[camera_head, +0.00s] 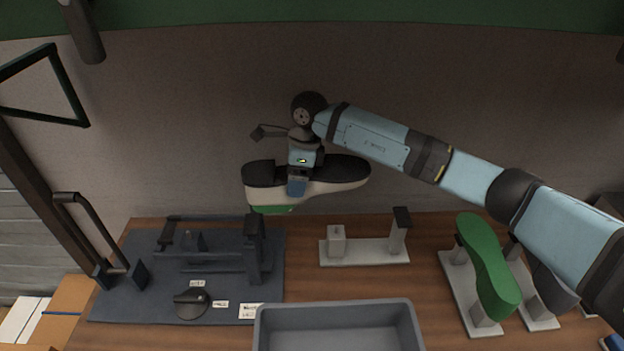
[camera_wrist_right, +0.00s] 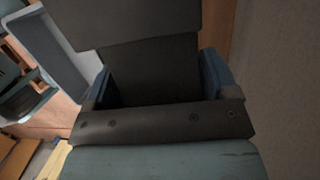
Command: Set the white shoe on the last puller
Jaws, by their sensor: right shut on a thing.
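The white shoe (camera_head: 330,185) hangs in the air over the back of the table, sole up. Its sole is black, its sides are white, and a green part shows below at its left end. My right gripper (camera_head: 298,184) is shut on the shoe near its middle. In the right wrist view the dark sole (camera_wrist_right: 150,70) lies between the blue fingers. The last puller (camera_head: 254,255), a dark frame with posts and a long lever, stands on a dark base plate at the left. The shoe is above and to the right of it. My left gripper is not in view.
An empty grey stand (camera_head: 365,252) is below the shoe. A grey bin (camera_head: 338,306) stands at the front. A green last (camera_head: 487,262) rests on a stand at the right, beside a dark one (camera_head: 553,285). A black knob (camera_head: 191,302) sits on the puller's base plate.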

